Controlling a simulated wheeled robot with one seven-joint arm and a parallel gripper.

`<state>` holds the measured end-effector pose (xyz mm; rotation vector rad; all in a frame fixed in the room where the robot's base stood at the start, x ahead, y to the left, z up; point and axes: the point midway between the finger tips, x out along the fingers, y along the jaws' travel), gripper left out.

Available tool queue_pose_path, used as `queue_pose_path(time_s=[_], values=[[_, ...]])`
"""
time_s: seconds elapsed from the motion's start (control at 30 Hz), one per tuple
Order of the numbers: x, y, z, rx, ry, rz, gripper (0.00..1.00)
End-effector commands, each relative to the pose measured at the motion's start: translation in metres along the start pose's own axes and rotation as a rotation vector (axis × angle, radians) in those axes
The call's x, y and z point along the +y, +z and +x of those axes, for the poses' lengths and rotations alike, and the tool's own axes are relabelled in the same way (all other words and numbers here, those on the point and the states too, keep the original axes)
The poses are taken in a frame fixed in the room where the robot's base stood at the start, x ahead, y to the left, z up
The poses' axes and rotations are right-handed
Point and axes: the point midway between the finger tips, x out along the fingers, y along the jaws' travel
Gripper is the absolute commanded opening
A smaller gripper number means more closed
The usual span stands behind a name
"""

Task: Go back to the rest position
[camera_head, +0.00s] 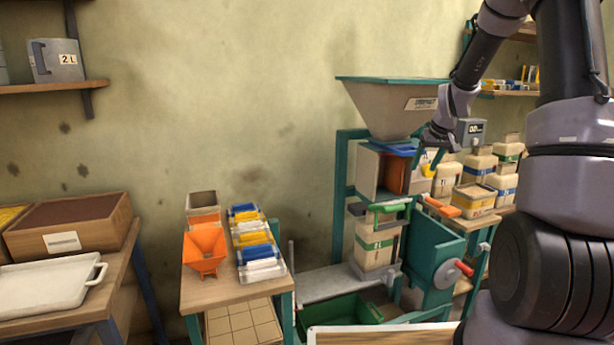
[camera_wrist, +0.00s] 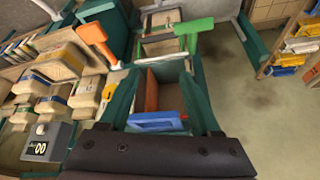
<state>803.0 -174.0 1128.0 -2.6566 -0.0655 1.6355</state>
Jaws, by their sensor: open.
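In the wrist view my gripper (camera_wrist: 160,80) shows as a dark body at the bottom edge with two teal fingers spread apart. It is open, with nothing held between the fingers. The blue part (camera_wrist: 160,122) and the orange panel (camera_wrist: 152,92) of the machine show below and between the fingers; they look apart from them, though the depth is hard to tell.
Several labelled containers (camera_head: 478,165) stand behind my arm. A table (camera_head: 215,290) with an orange funnel (camera_head: 204,250) is at centre left.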

Motion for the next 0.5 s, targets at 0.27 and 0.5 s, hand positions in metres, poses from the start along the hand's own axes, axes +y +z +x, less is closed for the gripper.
queue_pose_path(time_s=[0.27,0.5], values=[[-0.056,0.028,-0.140,0.050,-0.006,0.099,0.64],[-0.095,0.085,-0.233,0.087,-0.041,0.209,0.64]])
